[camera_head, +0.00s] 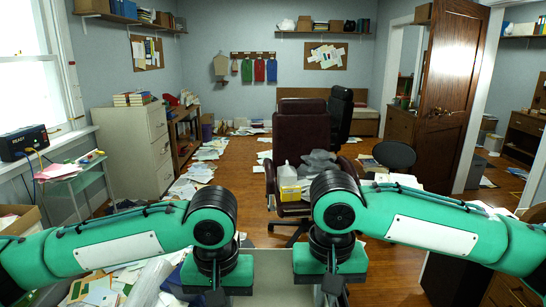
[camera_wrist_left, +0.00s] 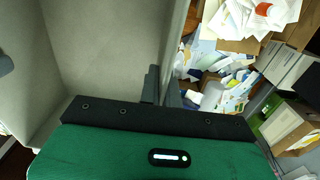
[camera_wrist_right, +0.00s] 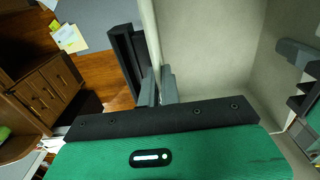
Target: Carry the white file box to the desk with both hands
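The white file box (camera_head: 273,287) shows partly between my grippers at the bottom of the head view; my arms hide its sides. Its pale, empty-looking inside fills much of the left wrist view (camera_wrist_left: 100,45) and the right wrist view (camera_wrist_right: 215,50). My left gripper (camera_wrist_left: 160,85) has a finger on each side of one box wall and looks shut on it. My right gripper (camera_wrist_right: 158,86) likewise pinches the opposite wall. A wooden desk (camera_head: 368,123) stands at the far wall, partly behind chairs.
Papers (camera_head: 200,172) litter the floor at left. A filing cabinet (camera_head: 135,150) stands left; a round stool (camera_head: 394,155) stands right.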

